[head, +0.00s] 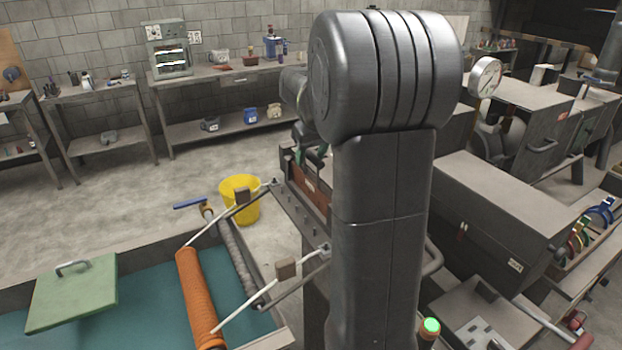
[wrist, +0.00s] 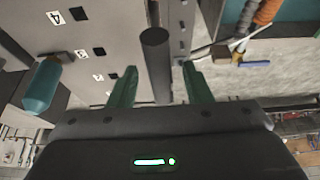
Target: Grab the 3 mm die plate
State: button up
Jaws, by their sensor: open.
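My gripper (wrist: 159,68) is open, with its two green fingers apart in the wrist view. A dark cylindrical bar (wrist: 157,55) shows between the fingers; I cannot tell how far beyond them it lies, and nothing is visibly gripped. A grey panel (wrist: 110,25) beyond carries small white number labels, one reading 4 (wrist: 53,17), beside dark square openings. I cannot pick out the 3 mm die plate with certainty in either view. In the head view my arm hides most of the gripper and the space behind it.
A teal handle (wrist: 42,85) stands left in the wrist view. In the head view, a teal-filled tank (head: 140,325) with an orange roller (head: 200,300) is front left, and a yellow bucket (head: 240,208) stands behind it. Grey machine boxes (head: 495,215) crowd the right. Open floor lies left.

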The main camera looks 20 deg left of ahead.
jog(key=shift+a+f, duration=0.1)
jog(key=shift+f, duration=0.35)
jog(key=shift+c, duration=0.5)
grip_shut()
jog(key=shift+w+r, duration=0.15)
jog(key=shift+r, duration=0.05)
dwell(0.4)
